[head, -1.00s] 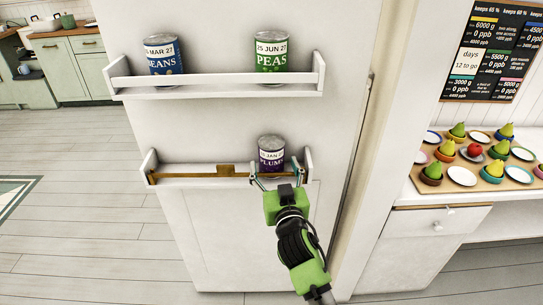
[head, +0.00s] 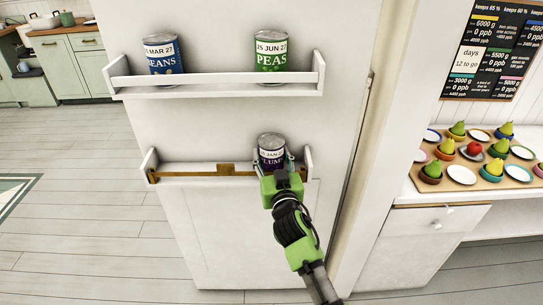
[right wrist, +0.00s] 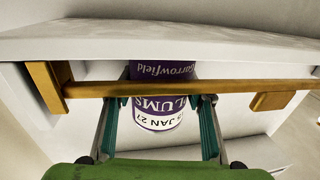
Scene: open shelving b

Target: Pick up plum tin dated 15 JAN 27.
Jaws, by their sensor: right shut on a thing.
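The plum tin (head: 271,144) is purple with a white date band and a silver lid. It stands upright at the right end of the lower shelf (head: 146,164). In the right wrist view the tin (right wrist: 157,118) appears upside down, with "JAN 27" readable and the day partly cut off. My right gripper (head: 272,166) is shut on the tin, one teal finger on each side. The gripper's green body hides the tin's lower front in the head view. My left gripper is not in view.
A brass rail (head: 190,174) runs along the lower shelf's front. The upper shelf (head: 215,91) holds a blue beans tin (head: 162,54) and a green peas tin (head: 271,52). A counter at right carries pears and plates.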

